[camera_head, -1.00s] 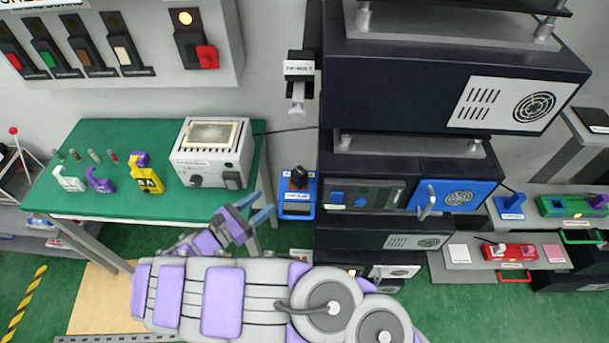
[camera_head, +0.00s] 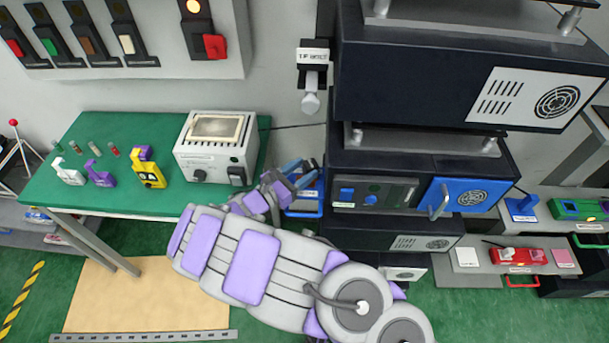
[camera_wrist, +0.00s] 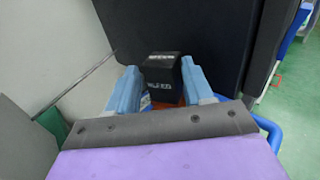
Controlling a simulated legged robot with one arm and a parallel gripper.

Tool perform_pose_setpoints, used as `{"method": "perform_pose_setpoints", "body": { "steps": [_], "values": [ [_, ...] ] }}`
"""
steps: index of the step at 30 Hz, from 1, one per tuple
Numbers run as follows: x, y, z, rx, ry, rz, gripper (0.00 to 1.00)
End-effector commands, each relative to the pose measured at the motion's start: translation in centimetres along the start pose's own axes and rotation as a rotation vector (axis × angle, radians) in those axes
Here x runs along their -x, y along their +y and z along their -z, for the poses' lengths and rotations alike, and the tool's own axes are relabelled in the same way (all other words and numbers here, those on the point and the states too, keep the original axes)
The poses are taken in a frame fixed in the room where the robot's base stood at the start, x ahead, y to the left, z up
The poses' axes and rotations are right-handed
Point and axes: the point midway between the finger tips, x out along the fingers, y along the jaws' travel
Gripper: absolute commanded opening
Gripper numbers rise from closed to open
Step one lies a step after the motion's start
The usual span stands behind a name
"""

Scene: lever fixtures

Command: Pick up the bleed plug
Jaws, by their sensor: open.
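The bleed plug (camera_wrist: 162,72) is a black block with a partly readable white label and some orange below it. In the wrist view it stands between the two blue fingers of my gripper (camera_wrist: 160,90). The fingers are apart, one on each side of it, and I cannot tell whether either touches it. In the head view my gripper (camera_head: 299,173) is in front of the blue fixture (camera_head: 303,213) left of the dark cabinet stack. There the plug is mostly hidden behind my fingers.
The dark cabinet (camera_head: 420,165) with a blue panel stands close on the right of my gripper. A green table (camera_head: 110,195) with a grey instrument (camera_head: 215,150) is to the left. A wall lever fixture (camera_head: 312,75) hangs above. A thin cable runs along the wall.

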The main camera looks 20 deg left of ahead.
Motion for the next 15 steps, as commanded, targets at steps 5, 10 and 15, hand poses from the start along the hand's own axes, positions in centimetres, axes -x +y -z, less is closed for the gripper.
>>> {"method": "perform_pose_setpoints", "body": {
  "steps": [5,10,15],
  "values": [
    [-1.36,-0.5,0.11,0.002,0.005,0.003,0.51],
    [-1.35,-0.51,0.08,0.001,0.006,0.002,0.51],
    [-1.11,-0.25,0.06,0.002,0.003,0.001,0.36]
  ]
}}
